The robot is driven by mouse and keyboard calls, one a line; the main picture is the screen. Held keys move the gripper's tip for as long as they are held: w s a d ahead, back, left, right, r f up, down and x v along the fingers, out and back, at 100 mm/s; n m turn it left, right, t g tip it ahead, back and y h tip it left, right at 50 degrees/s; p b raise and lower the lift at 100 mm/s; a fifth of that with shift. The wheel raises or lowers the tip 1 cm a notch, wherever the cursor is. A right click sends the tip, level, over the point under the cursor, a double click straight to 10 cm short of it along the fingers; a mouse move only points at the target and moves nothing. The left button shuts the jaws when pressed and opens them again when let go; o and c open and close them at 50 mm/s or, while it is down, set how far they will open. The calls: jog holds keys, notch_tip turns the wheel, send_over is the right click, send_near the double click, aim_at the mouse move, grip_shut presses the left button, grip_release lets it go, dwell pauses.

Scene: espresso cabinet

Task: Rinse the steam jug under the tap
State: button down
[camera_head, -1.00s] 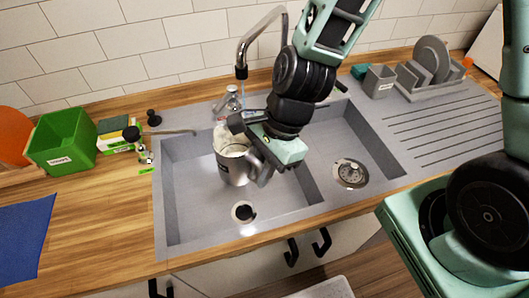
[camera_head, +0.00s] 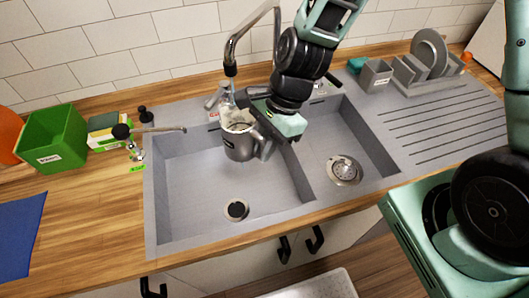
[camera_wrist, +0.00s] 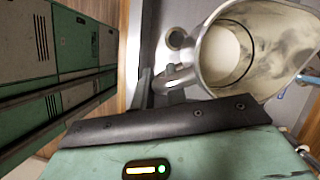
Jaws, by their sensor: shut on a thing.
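The steel steam jug (camera_head: 238,147) is held upright above the left sink basin, with its open mouth up. My gripper (camera_head: 262,142) is to its right and shut on its handle. In the wrist view, the jug (camera_wrist: 262,45) shows its pale, grey-smudged inside, and its handle (camera_wrist: 180,78) is between the fingers of my gripper (camera_wrist: 163,85). The tap (camera_head: 231,70) has its spout end above the jug's mouth and apart from it. A faint pale streak shows under the spout; I cannot clearly tell whether it is running water.
The left basin (camera_head: 190,190) is empty below the jug. The right basin (camera_head: 343,170) has a drain strainer. A small black-handled tap (camera_head: 135,132) reaches over the left rim. A green bin (camera_head: 52,138) stands left; a dish rack (camera_head: 425,75) stands at the back right.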

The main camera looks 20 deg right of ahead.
jog(key=w+d+f, duration=0.1)
jog(key=w+d, duration=0.1)
jog(key=w, duration=0.5)
jog(key=shift+w+d+f, duration=0.2)
jog(key=shift+w+f, duration=0.15)
jog(key=shift+w, duration=0.05)
jog(key=shift+d, duration=0.1)
dwell(0.6)
jog(key=shift+s+d+p, duration=0.2)
jog(key=shift+d+p, duration=0.15)
jog(key=shift+d, duration=0.1)
jog(key=shift+a, duration=0.1)
jog(key=shift+w+a, duration=0.2)
jog(key=shift+a, duration=0.25)
